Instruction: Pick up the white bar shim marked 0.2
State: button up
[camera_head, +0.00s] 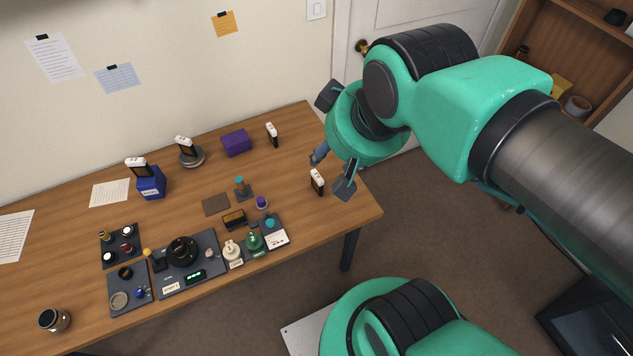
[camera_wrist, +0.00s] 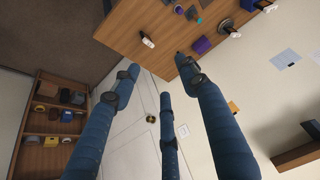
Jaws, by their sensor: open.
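Several small white bars with dark parts stand on the desk; their markings are too small to read, so I cannot tell which is 0.2. One white bar (camera_head: 317,181) stands near the desk's right edge and also shows in the wrist view (camera_wrist: 147,41). Another white bar (camera_head: 272,134) stands by the purple box. A third white bar (camera_head: 184,144) is on a round grey base, and another is on a blue box. My gripper (camera_head: 333,168) is open and empty near the desk's right end, its blue fingers (camera_wrist: 158,75) spread in the wrist view, apart from the bars.
The wooden desk (camera_head: 75,219) carries a purple box (camera_head: 236,142), a blue box (camera_head: 151,184) and, along its front, dark trays (camera_head: 204,278) with small parts. A jar (camera_head: 54,319) stands at front left. A shelf (camera_head: 547,30) is at upper right, beyond my arm.

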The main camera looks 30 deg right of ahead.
jog(key=shift+o, duration=0.4)
jog(key=shift+w, duration=0.1)
jog(key=g, duration=0.6)
send_over(319, 176)
jog(key=shift+n, duration=0.4)
notch_tip(319, 176, down, 32)
jog(key=shift+r, duration=0.1)
jog(key=shift+d+f, duration=0.1)
jog(key=shift+f, duration=0.5)
jog(key=shift+f+b, duration=0.5)
jog(key=shift+f, duration=3.8)
